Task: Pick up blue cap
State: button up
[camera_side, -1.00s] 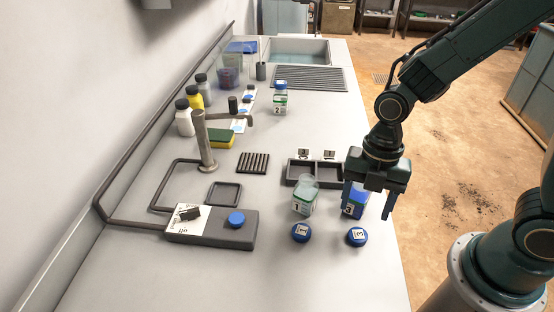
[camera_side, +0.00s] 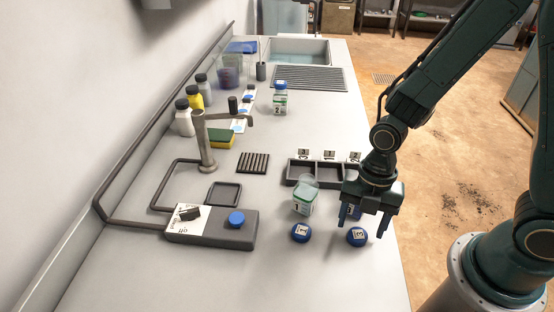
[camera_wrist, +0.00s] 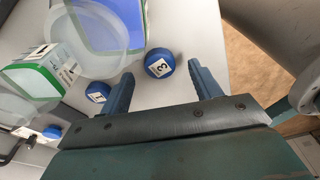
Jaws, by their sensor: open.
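A blue cap marked 3 (camera_side: 356,237) lies on the bench below my gripper (camera_side: 363,226). In the wrist view this cap (camera_wrist: 159,62) shows between the fingertips of my gripper (camera_wrist: 160,75). My gripper is open, with fingers pointing down and nothing held. I cannot tell whether a finger touches the cap. A second blue cap marked 1 (camera_side: 301,232) lies to its left; it also shows in the wrist view (camera_wrist: 98,92), just left of the left finger. Both caps lie flat, label up.
Open jar 1 (camera_side: 303,203) stands behind cap 1. A jar with blue contents (camera_wrist: 108,28) stands close behind cap 3, mostly hidden in the side view. A dark divided tray (camera_side: 307,183) lies behind. A grey box with a blue knob (camera_side: 236,219) is at left.

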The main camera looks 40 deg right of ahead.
aim_at(357, 236)
jog(key=shift+s+a+f, duration=0.1)
jog(key=shift+a+f, duration=0.05)
jog(key=shift+f, duration=0.9)
jog(key=c, duration=1.1)
